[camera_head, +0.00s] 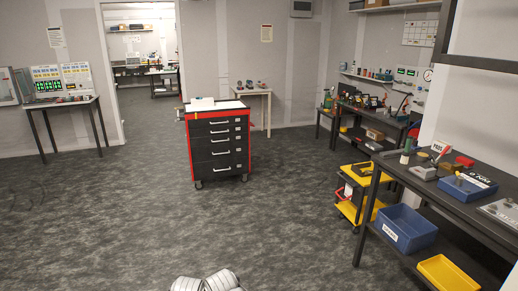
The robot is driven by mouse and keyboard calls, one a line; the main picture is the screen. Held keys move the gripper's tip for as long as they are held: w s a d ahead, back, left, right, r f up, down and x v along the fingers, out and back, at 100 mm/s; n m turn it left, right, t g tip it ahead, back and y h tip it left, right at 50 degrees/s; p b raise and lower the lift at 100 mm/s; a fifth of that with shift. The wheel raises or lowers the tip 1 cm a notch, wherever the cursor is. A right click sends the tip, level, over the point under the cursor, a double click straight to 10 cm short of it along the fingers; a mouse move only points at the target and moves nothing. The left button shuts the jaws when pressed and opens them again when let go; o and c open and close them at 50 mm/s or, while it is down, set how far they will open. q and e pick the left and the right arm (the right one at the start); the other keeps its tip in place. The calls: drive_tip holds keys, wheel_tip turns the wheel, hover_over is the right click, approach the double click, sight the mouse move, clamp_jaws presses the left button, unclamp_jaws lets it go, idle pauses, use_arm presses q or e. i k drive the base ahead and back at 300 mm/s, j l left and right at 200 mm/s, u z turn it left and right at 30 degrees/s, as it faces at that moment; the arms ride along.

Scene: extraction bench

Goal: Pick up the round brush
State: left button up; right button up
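I cannot make out a round brush for certain in the head view. The right-hand dark workbench (463,211) carries several small items, among them a thin upright white and green item (406,151) near its far left end; I cannot tell what it is. Neither gripper shows. Only white and grey rounded parts of my own body are at the bottom edge.
A red and black drawer cabinet (218,147) on wheels stands mid-floor. A yellow cart (352,211) is beside the right bench. A blue bin (406,229) and a yellow tray (447,273) sit on its lower shelf. The floor (150,215) ahead is clear.

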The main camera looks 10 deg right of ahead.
sight(406, 154)
drive_tip(key=i+l+z, duration=0.2)
drive_tip(key=i+z, duration=0.25)
drive_tip(key=i, duration=0.15)
drive_tip(key=i+z, duration=0.5)
drive_tip(key=i+j+z, duration=0.3)
drive_tip(key=i+z, duration=0.15)
drive_tip(key=i, duration=0.15)
drive_tip(key=i+l+z, duration=0.2)
drive_tip(key=i+z, duration=0.2)
drive_tip(key=i, duration=0.2)
drive_tip(key=i+z, duration=0.4)
drive_tip(key=i, duration=0.2)
